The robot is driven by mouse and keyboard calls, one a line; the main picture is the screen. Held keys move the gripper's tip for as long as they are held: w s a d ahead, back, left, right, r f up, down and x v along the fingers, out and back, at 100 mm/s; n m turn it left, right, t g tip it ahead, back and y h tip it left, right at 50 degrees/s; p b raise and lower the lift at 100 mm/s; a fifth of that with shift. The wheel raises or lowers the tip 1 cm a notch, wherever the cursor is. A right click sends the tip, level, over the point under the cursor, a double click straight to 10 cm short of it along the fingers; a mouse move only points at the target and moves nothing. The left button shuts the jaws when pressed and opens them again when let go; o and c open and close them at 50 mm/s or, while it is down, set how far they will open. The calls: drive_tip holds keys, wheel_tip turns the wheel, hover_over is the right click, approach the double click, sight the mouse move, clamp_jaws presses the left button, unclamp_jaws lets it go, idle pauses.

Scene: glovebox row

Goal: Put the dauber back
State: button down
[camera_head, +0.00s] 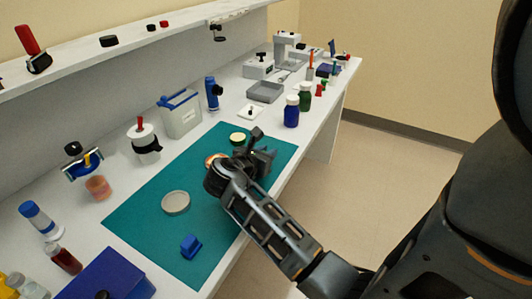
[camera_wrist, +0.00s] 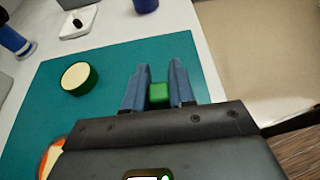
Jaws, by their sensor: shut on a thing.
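My gripper (camera_head: 257,142) is over the right part of the teal mat (camera_head: 130,215). In the wrist view, the two blue-grey fingers of my gripper (camera_wrist: 158,92) are shut on a small green block-like thing (camera_wrist: 159,93). Only its green end shows; I cannot tell for sure that it is the dauber, or whether it touches the mat. In the head view my gripper hides it. A round green pot with a cream top (camera_head: 238,138) stands on the mat just beyond my gripper; it also shows in the wrist view (camera_wrist: 79,79).
A blue bottle (camera_head: 291,113) and a green bottle (camera_head: 305,97) stand behind the mat. A white plate with a dark knob (camera_head: 250,112) and a grey tray (camera_head: 265,92) lie nearby. A round dish (camera_head: 175,202) and a blue block (camera_head: 190,246) are on the mat.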

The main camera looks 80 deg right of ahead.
drive_tip(key=shift+f, duration=0.1)
drive_tip(key=c, duration=0.9)
unclamp_jaws()
drive_tip(key=shift+c, duration=0.2)
drive_tip(key=v, duration=1.2)
